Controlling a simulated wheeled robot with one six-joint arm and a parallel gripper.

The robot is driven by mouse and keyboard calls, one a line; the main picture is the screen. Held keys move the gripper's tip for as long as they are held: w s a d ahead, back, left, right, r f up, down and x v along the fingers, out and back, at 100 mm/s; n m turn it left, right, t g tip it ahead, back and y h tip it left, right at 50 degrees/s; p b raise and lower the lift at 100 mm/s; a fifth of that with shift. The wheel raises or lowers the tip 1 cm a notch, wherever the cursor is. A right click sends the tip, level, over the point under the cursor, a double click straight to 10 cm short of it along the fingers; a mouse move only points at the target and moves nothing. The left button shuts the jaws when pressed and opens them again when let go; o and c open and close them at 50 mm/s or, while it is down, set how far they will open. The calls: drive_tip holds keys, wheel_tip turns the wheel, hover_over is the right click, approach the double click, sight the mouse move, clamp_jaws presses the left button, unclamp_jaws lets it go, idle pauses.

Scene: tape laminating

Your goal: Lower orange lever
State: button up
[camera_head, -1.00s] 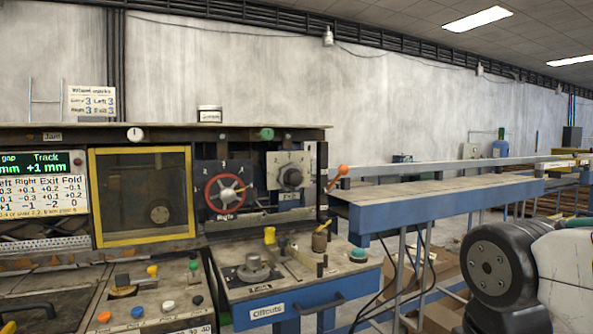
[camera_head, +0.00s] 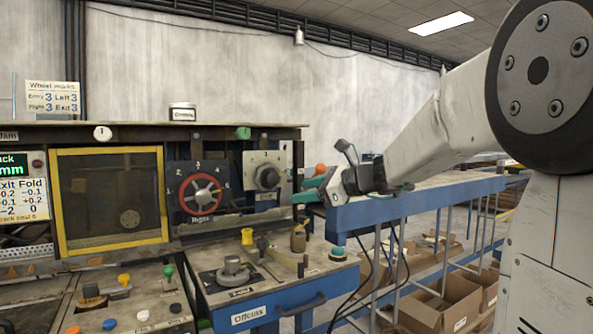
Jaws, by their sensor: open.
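The orange lever's round knob (camera_head: 320,169) shows at the right end of the machine, beside the grey dial panel. Its rod is mostly hidden behind my gripper. My gripper (camera_head: 303,191) is open, with its teal fingers pointing left, just below the knob in the picture. No contact between the fingers and the lever can be made out. The jaws appear empty.
A blue-edged table (camera_head: 415,203) extends right, under my arm. A blue workbench (camera_head: 262,292) with a knob, small posts and a teal button (camera_head: 337,253) stands in front. A red handwheel (camera_head: 201,192) is left of the dial panel. Cardboard boxes (camera_head: 425,312) lie below.

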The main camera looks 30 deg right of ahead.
sight(320, 169)
drive_tip(key=w+d+r+m+t+h, duration=0.1)
drive_tip(key=w+d+r+m+t, duration=0.1)
drive_tip(key=w+d+m, duration=0.3)
drive_tip(key=d+r+m+t+h, duration=0.1)
drive_tip(key=d+m+t+h, duration=0.15)
drive_tip(key=d, duration=0.55)
drive_tip(key=shift+y, duration=0.35)
drive_tip(key=x, duration=0.6)
drive_tip(key=shift+a+r, duration=0.15)
drive_tip(key=shift+a, duration=0.2)
drive_tip(key=shift+w+a, duration=0.2)
drive_tip(key=shift+w, duration=0.55)
clamp_jaws()
